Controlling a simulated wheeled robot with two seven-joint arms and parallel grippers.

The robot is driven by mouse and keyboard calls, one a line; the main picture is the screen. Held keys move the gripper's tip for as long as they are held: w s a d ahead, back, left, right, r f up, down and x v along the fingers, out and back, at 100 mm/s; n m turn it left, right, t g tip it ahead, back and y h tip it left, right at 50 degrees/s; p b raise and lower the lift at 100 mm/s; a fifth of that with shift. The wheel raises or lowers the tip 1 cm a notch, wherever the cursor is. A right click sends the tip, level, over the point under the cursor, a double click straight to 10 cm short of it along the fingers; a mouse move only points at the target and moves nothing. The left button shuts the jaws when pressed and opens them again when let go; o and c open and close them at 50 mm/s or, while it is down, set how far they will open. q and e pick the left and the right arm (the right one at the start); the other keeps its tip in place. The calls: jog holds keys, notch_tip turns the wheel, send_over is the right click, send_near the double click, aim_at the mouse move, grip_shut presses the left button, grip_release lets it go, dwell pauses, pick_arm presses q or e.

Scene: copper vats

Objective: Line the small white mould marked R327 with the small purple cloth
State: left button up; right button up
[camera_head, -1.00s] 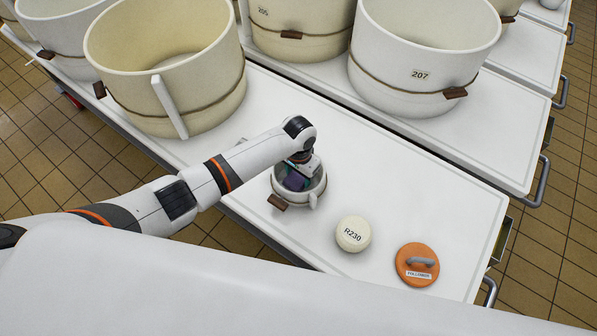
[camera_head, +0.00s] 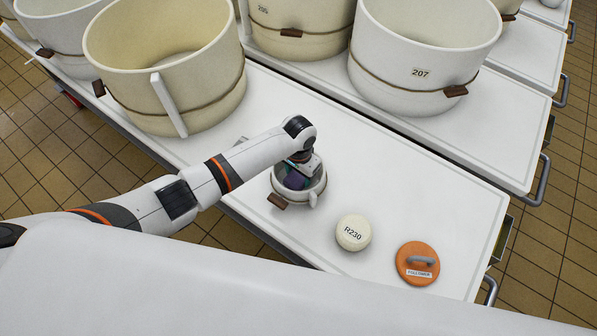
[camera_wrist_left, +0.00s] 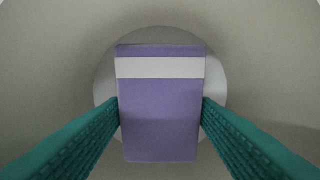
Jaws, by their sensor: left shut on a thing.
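The small white mould (camera_head: 297,203) stands on the white table, a round pot with a brown tag on its front left; I cannot read a marking on it. The small purple cloth (camera_head: 294,182) is inside the mould's opening. In the left wrist view the cloth (camera_wrist_left: 160,115) is a folded purple block with a pale band, above the mould's round floor (camera_wrist_left: 105,85). My left gripper (camera_wrist_left: 160,118) reaches down into the mould, its teal fingers shut on the cloth's two sides. Whether the cloth touches the floor is unclear. My right gripper is out of view.
A cream round piece marked R230 (camera_head: 352,233) and an orange lid with a grey handle (camera_head: 417,264) lie to the right of the mould. Large vats (camera_head: 165,80) stand behind, one marked 207 (camera_head: 420,85). The table between mould and vats is clear.

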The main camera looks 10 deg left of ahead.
pick_arm(q)
jog(key=shift+f+b, duration=0.35)
jog(key=shift+f, duration=0.25)
dwell(1.0)
jog(key=shift+s+f, duration=0.15)
jog(key=shift+f, duration=0.05)
dwell(0.6)
jog(key=o, duration=1.1)
jog(key=shift+c, duration=0.2)
jog(key=shift+r+p, duration=0.15)
jog(key=shift+p, duration=0.15)
notch_tip(320, 180, up, 12)
jog(key=p, duration=0.2)
